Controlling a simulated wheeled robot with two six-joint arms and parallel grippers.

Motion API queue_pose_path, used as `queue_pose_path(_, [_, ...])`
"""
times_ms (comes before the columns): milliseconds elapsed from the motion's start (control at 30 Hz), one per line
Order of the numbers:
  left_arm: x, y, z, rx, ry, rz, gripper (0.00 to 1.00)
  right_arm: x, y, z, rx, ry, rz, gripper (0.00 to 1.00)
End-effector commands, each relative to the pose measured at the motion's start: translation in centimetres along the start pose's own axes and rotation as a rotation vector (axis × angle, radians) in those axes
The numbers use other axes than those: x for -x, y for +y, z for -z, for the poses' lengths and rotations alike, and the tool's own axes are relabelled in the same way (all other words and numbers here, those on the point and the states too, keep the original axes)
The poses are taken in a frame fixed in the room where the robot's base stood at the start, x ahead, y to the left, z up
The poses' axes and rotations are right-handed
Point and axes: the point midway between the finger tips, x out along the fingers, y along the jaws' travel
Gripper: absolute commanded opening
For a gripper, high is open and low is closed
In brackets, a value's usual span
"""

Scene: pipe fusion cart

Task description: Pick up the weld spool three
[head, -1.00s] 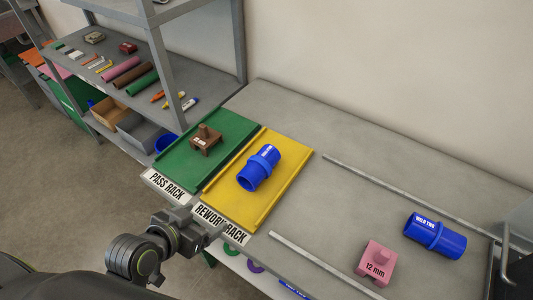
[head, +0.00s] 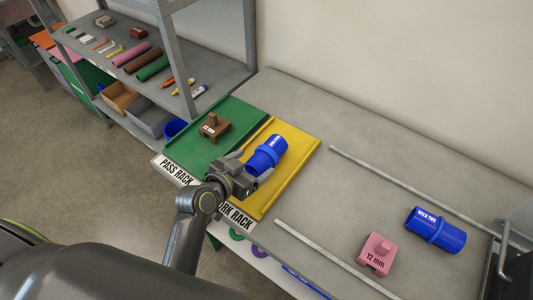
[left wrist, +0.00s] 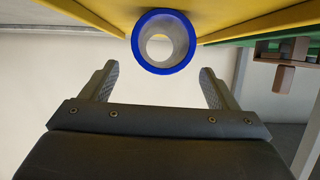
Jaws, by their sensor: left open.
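A blue spool with a raised middle collar (head: 266,155) lies on the yellow rework rack (head: 292,167); its white label is too small to read surely. Its open end (left wrist: 163,41) faces the left wrist camera, beyond the fingertips. My left gripper (head: 254,182) is open and empty, at the near end of this spool and apart from it. In the left wrist view the spool's end sits between and ahead of the two fingers (left wrist: 160,82). Another blue spool, labelled WELD TWO (head: 435,230), lies on the grey table to the right. My right gripper is not in view.
The green pass rack (head: 180,150), left of the yellow one, holds a brown block (head: 213,127). A pink 12 mm block (head: 376,255) stands between metal rails (head: 333,258). A grey shelf (head: 220,77) with tubes and bins stands at back left. The table's back middle is clear.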

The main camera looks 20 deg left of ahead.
Motion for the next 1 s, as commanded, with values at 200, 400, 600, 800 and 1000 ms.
queue_pose_path(200, [-1.0,0.0,0.1,-0.001,-0.001,0.0,0.82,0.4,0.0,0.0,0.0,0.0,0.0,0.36])
queue_pose_path(400, [-3.1,-0.1,0.3,0.0,0.0,-0.001,0.82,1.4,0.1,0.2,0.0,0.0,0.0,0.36])
queue_pose_path(600, [-5.2,-0.1,0.1,0.0,0.0,0.0,0.82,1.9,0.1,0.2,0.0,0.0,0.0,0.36])
queue_pose_path(800, [-6.0,-0.1,0.1,-0.001,0.0,0.0,0.82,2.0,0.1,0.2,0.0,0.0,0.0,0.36])
queue_pose_path(1000, [-5.9,-0.1,0.0,0.0,0.0,0.001,0.78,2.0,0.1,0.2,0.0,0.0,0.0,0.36])
